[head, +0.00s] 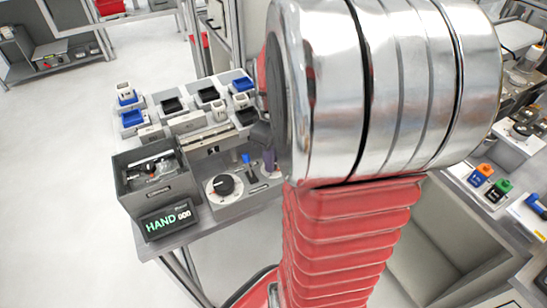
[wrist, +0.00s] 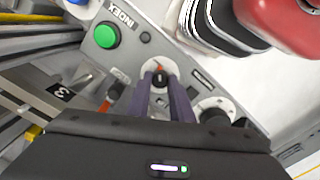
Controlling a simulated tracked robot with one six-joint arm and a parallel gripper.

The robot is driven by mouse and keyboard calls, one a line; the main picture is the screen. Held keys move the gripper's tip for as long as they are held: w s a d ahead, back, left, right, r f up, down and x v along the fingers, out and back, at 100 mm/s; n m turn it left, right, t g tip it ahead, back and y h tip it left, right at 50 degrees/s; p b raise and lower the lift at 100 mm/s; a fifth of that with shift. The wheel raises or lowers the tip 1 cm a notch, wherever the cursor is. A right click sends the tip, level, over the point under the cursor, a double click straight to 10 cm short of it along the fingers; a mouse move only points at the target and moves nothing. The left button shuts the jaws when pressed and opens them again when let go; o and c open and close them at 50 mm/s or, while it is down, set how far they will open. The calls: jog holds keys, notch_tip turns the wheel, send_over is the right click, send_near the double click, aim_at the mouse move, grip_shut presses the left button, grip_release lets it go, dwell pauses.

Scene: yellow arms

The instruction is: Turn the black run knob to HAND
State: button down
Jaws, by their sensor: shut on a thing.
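The black run knob (wrist: 159,79) sits on a small round white dial in the wrist view. A reddish mark shows on it. My gripper (wrist: 161,85) has its two purple fingers closed on either side of this knob. In the head view my gripper (head: 268,160) points down at the right end of the grey control panel (head: 238,207), and its fingers hide the knob there. The small display (head: 168,220) at the front of the panel reads HAND in green, with white digits beside it.
A green INDEX button (wrist: 106,35) is on the panel. A grey bin (head: 153,183) and several small blocks stand to the left and behind.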

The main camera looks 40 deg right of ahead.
jog(key=shift+s+n, duration=0.15)
jog(key=shift+n, duration=0.15)
jog(key=c, duration=1.6)
grip_release()
jog(key=shift+o, duration=0.2)
notch_tip(320, 180, up, 14)
jog(key=shift+f, duration=0.15)
